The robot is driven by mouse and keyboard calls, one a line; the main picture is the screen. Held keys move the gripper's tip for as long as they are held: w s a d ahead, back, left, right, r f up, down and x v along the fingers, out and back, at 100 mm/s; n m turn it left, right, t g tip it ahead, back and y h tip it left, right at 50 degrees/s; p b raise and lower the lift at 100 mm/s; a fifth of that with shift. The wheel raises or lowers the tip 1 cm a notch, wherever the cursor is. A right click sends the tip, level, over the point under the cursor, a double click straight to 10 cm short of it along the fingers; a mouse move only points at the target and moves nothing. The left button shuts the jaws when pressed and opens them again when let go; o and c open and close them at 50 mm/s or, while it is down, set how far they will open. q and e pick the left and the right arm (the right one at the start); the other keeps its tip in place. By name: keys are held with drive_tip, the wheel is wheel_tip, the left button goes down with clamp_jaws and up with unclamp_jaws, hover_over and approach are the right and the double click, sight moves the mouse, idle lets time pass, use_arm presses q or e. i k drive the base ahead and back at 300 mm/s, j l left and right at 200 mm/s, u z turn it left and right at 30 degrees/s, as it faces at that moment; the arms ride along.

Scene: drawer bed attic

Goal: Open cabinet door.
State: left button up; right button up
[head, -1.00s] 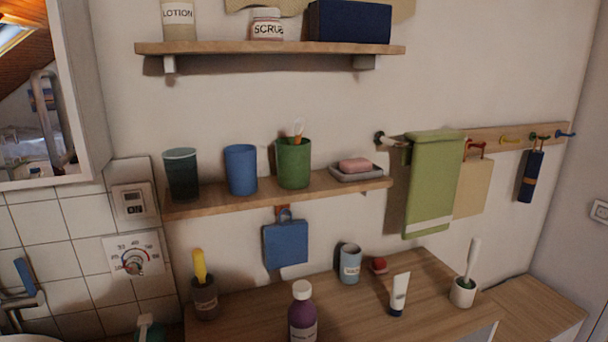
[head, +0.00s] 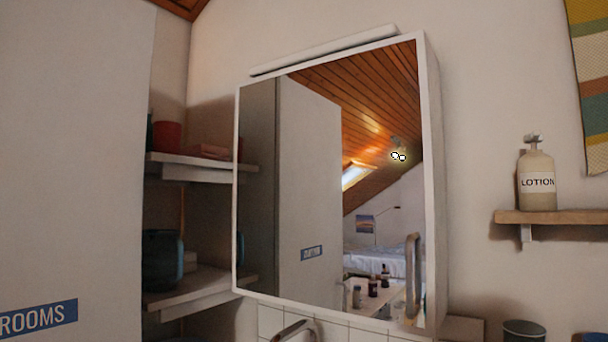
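A white wall cabinet (head: 433,180) with a mirrored door (head: 310,200) hangs in the middle of the head view. The door looks shut. A vertical metal bar handle (head: 411,278) stands at the lower right of the mirror, near the door's right edge. The mirror reflects a wooden sloped ceiling, a skylight, a bed and some bottles. Neither of my grippers is in view.
Corner shelves (head: 185,290) holding a blue-green jar (head: 162,260) and a red pot (head: 167,137) are left of the cabinet. A white panel (head: 70,160) fills the far left. A lotion bottle (head: 537,180) stands on a wooden shelf (head: 560,217) at the right.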

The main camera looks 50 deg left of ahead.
sight(333, 199)
drive_tip(key=u, duration=1.6)
drive_tip(key=k+j, duration=0.05)
drive_tip(key=j, duration=0.05)
